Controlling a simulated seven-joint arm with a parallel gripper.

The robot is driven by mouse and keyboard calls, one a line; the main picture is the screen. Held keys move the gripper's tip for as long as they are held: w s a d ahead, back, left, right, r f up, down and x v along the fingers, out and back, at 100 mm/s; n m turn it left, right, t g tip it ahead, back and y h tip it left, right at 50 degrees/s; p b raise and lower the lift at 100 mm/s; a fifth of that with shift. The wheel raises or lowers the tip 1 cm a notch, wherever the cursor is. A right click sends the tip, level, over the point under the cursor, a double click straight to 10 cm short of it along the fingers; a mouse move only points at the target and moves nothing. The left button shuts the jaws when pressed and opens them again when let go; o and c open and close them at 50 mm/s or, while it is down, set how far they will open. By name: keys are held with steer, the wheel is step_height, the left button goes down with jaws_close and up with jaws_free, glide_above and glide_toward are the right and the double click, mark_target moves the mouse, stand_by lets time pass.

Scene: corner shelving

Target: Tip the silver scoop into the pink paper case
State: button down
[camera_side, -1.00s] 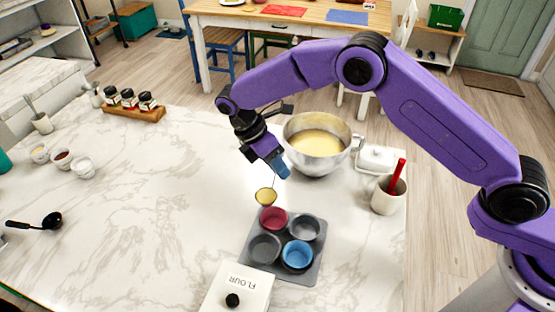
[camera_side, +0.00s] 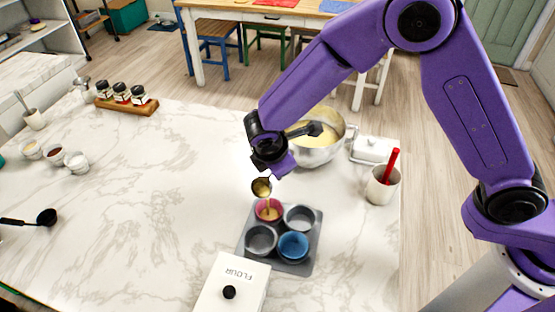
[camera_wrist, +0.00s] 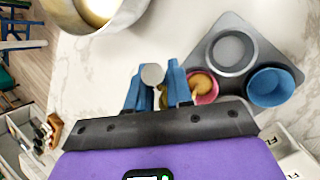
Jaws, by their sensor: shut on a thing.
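My gripper (camera_wrist: 158,88) is shut on the handle of the silver scoop (camera_side: 262,187), whose round silver end shows between my blue fingers in the wrist view (camera_wrist: 152,74). The scoop is tipped over just above the pink paper case (camera_side: 262,218). A stream of yellow batter (camera_side: 268,204) runs from the scoop down into the case. In the wrist view the pink case (camera_wrist: 214,91) has batter inside it. The case sits in the back left cup of the grey muffin tin (camera_side: 313,245). Most of the scoop is hidden in the wrist view.
A blue case (camera_side: 293,246) and two grey cups share the tin. The metal bowl (camera_side: 320,155) of batter stands behind. The flour box (camera_side: 238,283) is in front, the utensil crock (camera_side: 381,190) to the right.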

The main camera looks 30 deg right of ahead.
steer(key=shift+s+d+f+m+t+h, duration=0.15)
steer(key=shift+s+f+m+t, duration=0.55)
steer(key=shift+s+t, duration=0.95)
steer(key=shift+s+f+m+t+h, duration=0.35)
steer(key=shift+s+f+t, duration=0.55)
steer(key=shift+t, duration=1.5)
steer(key=shift+s+d+f+m+t+h, duration=0.1)
steer(key=shift+s+f+m+t, duration=0.6)
steer(key=shift+s+t, duration=0.95)
steer(key=shift+w+t, duration=0.35)
steer(key=shift+t, duration=0.05)
